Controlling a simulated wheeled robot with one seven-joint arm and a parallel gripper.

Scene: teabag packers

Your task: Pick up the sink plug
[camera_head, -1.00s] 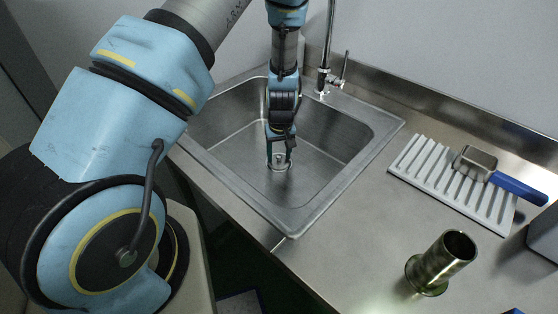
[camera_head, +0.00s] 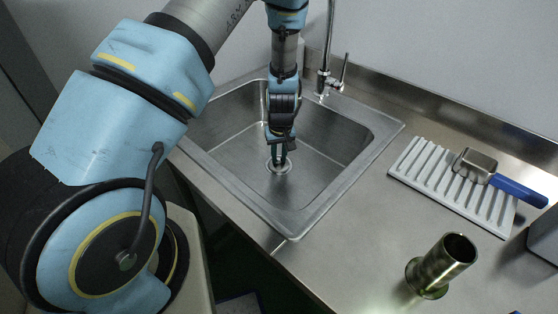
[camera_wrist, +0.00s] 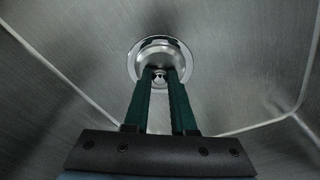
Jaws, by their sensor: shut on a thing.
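The sink plug (camera_wrist: 160,52) is a round shiny metal disc with a small knob, at the drain in the sink floor. In the head view its ring (camera_head: 271,168) shows around my fingertips. My gripper (camera_wrist: 160,74) is shut on the plug's knob, with the two dark green fingers close together on either side of it. In the head view my gripper (camera_head: 279,160) points straight down into the sink. Whether the plug is clear of the drain cannot be told.
The steel sink (camera_head: 330,150) has walls around my gripper, with a tap (camera_head: 324,75) behind it. A ribbed white drainer (camera_head: 418,163) with a blue-handled scoop (camera_head: 515,188) and a metal cylinder (camera_head: 445,263) stand on the counter at right.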

